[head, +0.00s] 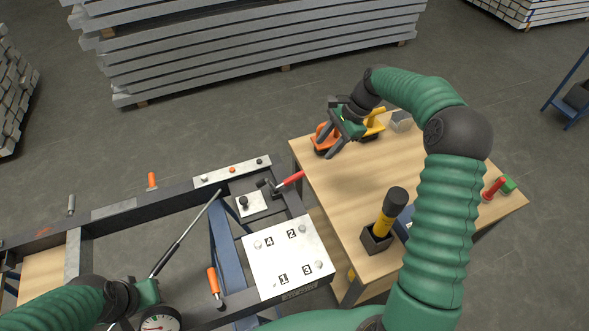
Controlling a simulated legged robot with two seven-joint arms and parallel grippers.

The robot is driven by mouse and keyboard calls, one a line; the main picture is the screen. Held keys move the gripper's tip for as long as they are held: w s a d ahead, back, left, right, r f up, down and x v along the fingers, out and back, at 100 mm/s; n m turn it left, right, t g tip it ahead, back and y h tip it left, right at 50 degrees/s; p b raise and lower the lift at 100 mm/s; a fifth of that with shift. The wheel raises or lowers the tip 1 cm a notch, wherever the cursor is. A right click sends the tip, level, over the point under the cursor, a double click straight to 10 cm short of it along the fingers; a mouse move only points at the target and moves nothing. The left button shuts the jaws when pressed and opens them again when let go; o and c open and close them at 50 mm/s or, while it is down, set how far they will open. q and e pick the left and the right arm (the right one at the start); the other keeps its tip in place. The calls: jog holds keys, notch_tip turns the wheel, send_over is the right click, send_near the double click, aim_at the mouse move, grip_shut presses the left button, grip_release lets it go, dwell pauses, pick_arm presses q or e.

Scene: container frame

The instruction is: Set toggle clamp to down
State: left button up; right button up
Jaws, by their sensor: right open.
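The toggle clamp (268,186) is a small dark mechanism with a red handle (290,182), mounted at the right end of the dark frame beside a small white plate. The handle slants up to the right, toward the wooden table. My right gripper (332,138) is open above the table's back left corner, beyond and to the right of the clamp and apart from it, close to an orange object (325,138). My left gripper (146,292) is at the lower left by a long thin rod (186,233); its fingers are not clear.
The frame (115,204) carries a numbered white plate (290,258) and orange-handled pieces (213,280). A round gauge (160,322) shows at the bottom. The table (345,190) holds a yellow-and-black tool (388,218) in a dark holder and a yellow object (374,124). Metal beams are stacked behind.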

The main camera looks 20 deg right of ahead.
aim_at(305, 171)
jog(key=x, duration=1.5)
jog(key=shift+w+f+p, duration=0.2)
jog(key=shift+w+p, duration=0.1)
jog(key=shift+w+a+f, duration=0.2)
jog(key=shift+a+f, duration=0.05)
jog(key=shift+c, duration=0.3)
jog(key=shift+s+r, duration=0.1)
jog(key=c, duration=0.5)
grip_shut()
jog(key=shift+d, duration=0.1)
